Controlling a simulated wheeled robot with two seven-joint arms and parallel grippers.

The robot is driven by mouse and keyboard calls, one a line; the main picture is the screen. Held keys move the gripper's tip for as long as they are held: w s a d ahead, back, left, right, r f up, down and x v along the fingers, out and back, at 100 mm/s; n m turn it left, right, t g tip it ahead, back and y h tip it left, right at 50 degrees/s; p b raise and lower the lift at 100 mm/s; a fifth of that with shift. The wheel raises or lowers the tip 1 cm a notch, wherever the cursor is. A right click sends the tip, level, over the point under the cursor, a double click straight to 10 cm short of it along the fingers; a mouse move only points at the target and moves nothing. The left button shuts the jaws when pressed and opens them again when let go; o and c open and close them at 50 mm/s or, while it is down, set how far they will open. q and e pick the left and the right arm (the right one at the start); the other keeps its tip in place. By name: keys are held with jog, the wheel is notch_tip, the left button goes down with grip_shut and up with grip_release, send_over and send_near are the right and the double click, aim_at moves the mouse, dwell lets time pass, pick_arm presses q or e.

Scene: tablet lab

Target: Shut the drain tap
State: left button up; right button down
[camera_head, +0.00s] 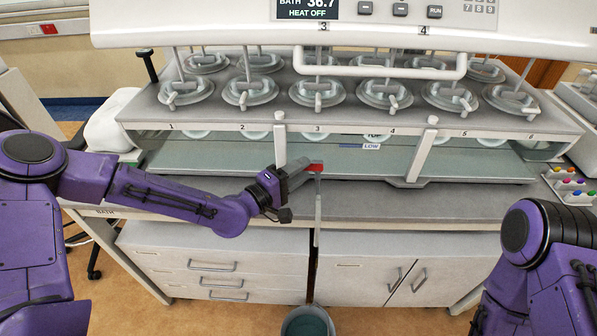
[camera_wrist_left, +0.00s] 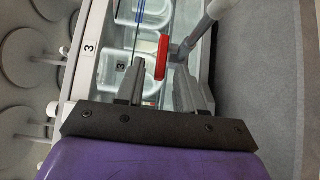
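The drain tap has a red lever (camera_head: 316,168) at the front of the bath, at the top of a thin grey drain pipe (camera_head: 318,208) that hangs down over the bench edge. In the head view the lever looks roughly level, across the pipe. My left gripper (camera_head: 305,173) is right at the lever, pointing right. In the left wrist view the red lever (camera_wrist_left: 161,57) shows between and slightly beyond the tips of my open left gripper (camera_wrist_left: 159,76). I see a gap on both sides of it. My right gripper is out of view.
A bucket (camera_head: 307,322) stands on the floor under the pipe. The bath (camera_head: 240,156) has several lidded stations above. White posts (camera_head: 281,140) stand close behind my left gripper. Drawers and cupboards lie below the bench. A tray of coloured items (camera_head: 571,186) is at right.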

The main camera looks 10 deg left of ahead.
pick_arm(q)
jog(key=shift+s+a+f, duration=0.1)
jog(key=shift+s+a, duration=0.1)
jog(key=shift+s, duration=0.05)
jog(key=v, duration=1)
jog(key=shift+b, duration=0.35)
